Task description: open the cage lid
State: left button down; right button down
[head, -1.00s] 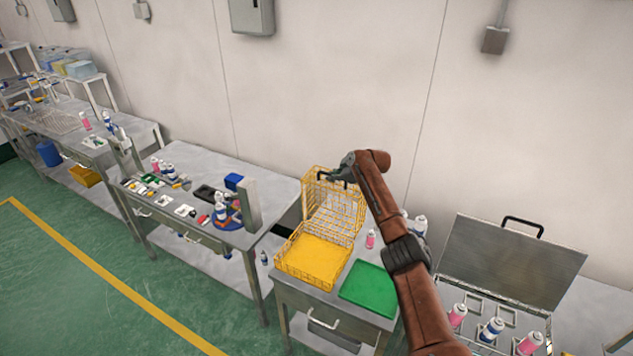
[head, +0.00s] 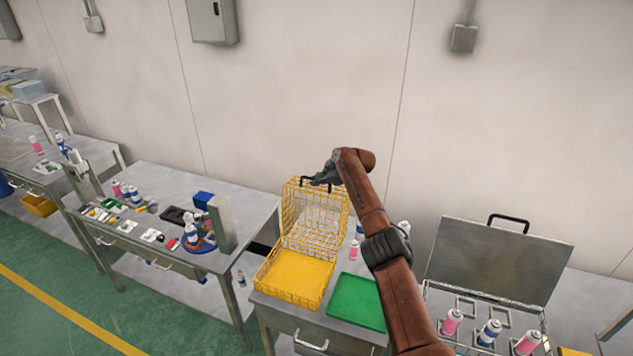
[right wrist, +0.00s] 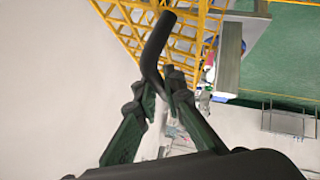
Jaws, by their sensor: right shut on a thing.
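The yellow wire cage (head: 295,277) stands on a small metal table, its yellow floor bare. Its lid (head: 316,218) is raised, standing steeply at the back of the cage. My right gripper (head: 322,179) is at the top edge of the lid, in front of the wall. In the right wrist view my right gripper (right wrist: 162,92) is shut on the black lid handle (right wrist: 155,50), a bent bar between its fingertips. Part of the yellow lid wire also shows there (right wrist: 135,28). My left gripper is not in view.
A green tray (head: 357,301) lies right of the cage, with a pink can (head: 353,251) behind it. An open metal case (head: 497,262) with several cans is at the right. A worktable (head: 150,207) with parts stands left. The wall is close behind.

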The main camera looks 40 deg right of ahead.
jog(key=c, duration=2)
grip_release()
jog(key=shift+a, duration=0.1)
jog(key=v, duration=1.2)
